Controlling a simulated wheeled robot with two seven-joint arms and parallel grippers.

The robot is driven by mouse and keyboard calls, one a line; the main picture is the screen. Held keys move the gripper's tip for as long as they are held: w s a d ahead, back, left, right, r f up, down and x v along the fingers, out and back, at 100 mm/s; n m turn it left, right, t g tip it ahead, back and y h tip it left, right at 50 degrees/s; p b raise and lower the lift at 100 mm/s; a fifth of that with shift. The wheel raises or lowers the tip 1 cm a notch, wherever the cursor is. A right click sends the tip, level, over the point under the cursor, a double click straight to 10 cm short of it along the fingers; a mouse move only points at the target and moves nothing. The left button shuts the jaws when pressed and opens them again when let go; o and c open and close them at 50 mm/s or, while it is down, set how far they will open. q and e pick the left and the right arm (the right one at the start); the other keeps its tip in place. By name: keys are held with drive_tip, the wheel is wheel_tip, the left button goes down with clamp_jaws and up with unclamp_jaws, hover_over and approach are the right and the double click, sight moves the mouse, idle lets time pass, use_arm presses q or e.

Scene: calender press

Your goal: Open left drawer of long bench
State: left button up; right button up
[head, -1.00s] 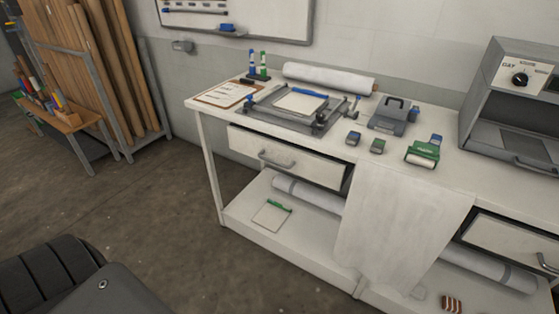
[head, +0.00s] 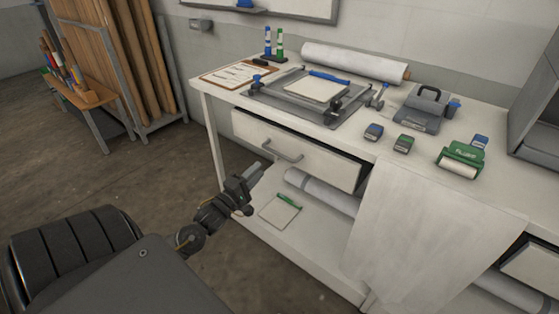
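The long bench (head: 205,100) is white and stands against the wall. Its left drawer (head: 320,166) has a grey bar handle (head: 282,151) and its front sits a little forward of the bench, with a dark gap above it. My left gripper (head: 256,172) is in front of the bench, to the left of and a little below the handle, apart from it in the picture. Its fingers point up and right; whether they are open or shut is too small to tell. My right gripper is not in view.
A white cloth (head: 400,235) hangs over the bench front, right of the drawer. The lower shelf holds a paper roll (head: 320,192) and a clipboard (head: 280,211). A printing frame (head: 312,92) and stamps stand on top.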

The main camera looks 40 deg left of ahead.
sight(278, 154)
use_arm(q)
drive_tip(key=w, duration=0.3)
drive_tip(key=w+r, duration=0.1)
drive_tip(key=w, duration=0.7)
drive_tip(key=shift+a+r, duration=0.1)
drive_tip(key=shift+r, duration=0.05)
clamp_jaws()
